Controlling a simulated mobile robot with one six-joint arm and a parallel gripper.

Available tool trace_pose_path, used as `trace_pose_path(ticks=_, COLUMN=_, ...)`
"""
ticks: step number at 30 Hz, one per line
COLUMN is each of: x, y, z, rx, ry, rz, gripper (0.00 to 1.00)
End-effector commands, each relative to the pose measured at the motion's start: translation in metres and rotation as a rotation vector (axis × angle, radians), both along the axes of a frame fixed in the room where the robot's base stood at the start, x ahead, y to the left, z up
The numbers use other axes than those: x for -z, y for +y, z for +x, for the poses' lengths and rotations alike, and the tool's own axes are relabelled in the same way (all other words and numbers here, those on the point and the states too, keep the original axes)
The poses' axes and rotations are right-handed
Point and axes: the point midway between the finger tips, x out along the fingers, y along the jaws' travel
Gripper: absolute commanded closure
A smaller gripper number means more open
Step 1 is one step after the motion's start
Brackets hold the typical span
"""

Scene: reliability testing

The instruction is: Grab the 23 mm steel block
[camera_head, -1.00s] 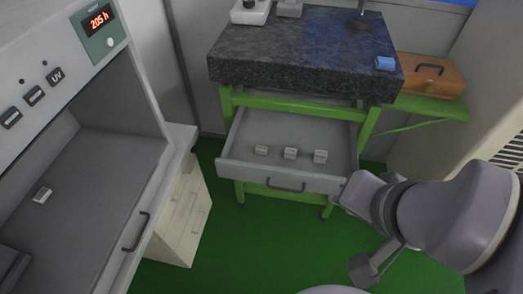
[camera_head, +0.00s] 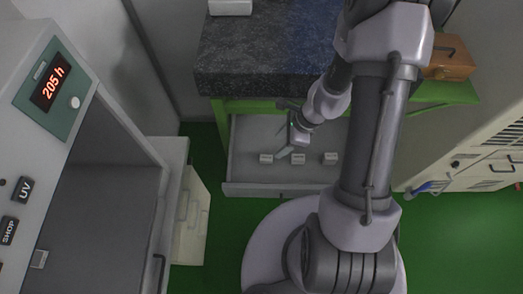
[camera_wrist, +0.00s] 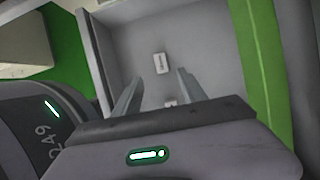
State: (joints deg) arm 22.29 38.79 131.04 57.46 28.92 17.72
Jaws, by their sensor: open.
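Three small steel blocks sit in a row in the open grey drawer: a left one (camera_head: 266,158), a middle one (camera_head: 298,158) and a right one (camera_head: 330,158). I cannot read their sizes, so I cannot tell which is 23 mm. My gripper (camera_head: 284,152) is over the drawer, close to the left and middle blocks. The wrist view shows its two fingers apart and nothing held. One block (camera_wrist: 159,63) lies ahead of the fingertips; another (camera_wrist: 170,103) shows lower down between the fingers, partly hidden by the gripper body.
The drawer (camera_head: 250,188) has upright walls around the blocks. A dark granite slab (camera_head: 250,60) on a green frame overhangs its back. A grey cabinet (camera_head: 110,190) with a red "205 h" display stands left. An orange-brown case (camera_head: 450,62) sits on the right shelf.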

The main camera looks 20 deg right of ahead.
Motion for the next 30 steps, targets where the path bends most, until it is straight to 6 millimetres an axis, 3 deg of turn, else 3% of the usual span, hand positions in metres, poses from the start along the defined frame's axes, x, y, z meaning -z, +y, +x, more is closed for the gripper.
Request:
trace_pose_path(ticks=1, x=0.022, y=0.005, z=0.001, rx=-0.003, ry=0.002, rz=0.000, gripper=0.51)
trace_pose_path(ticks=3, x=0.036, y=0.012, z=0.004, rx=-0.003, ry=0.001, rz=0.000, gripper=0.51)
trace_pose_path(ticks=8, x=0.052, y=0.019, z=0.007, rx=-0.005, ry=-0.002, rz=-0.001, gripper=0.51)
trace_pose_path(ticks=15, x=0.096, y=0.032, z=0.010, rx=-0.004, ry=-0.001, rz=0.000, gripper=0.51)
trace_pose_path(ticks=23, x=0.098, y=0.035, z=0.012, rx=-0.004, ry=-0.003, rz=-0.001, gripper=0.51)
trace_pose_path(ticks=24, x=0.098, y=0.035, z=0.012, rx=-0.004, ry=-0.003, rz=-0.001, gripper=0.53)
trace_pose_path(ticks=30, x=0.098, y=0.034, z=0.012, rx=-0.004, ry=-0.003, rz=-0.001, gripper=0.92)
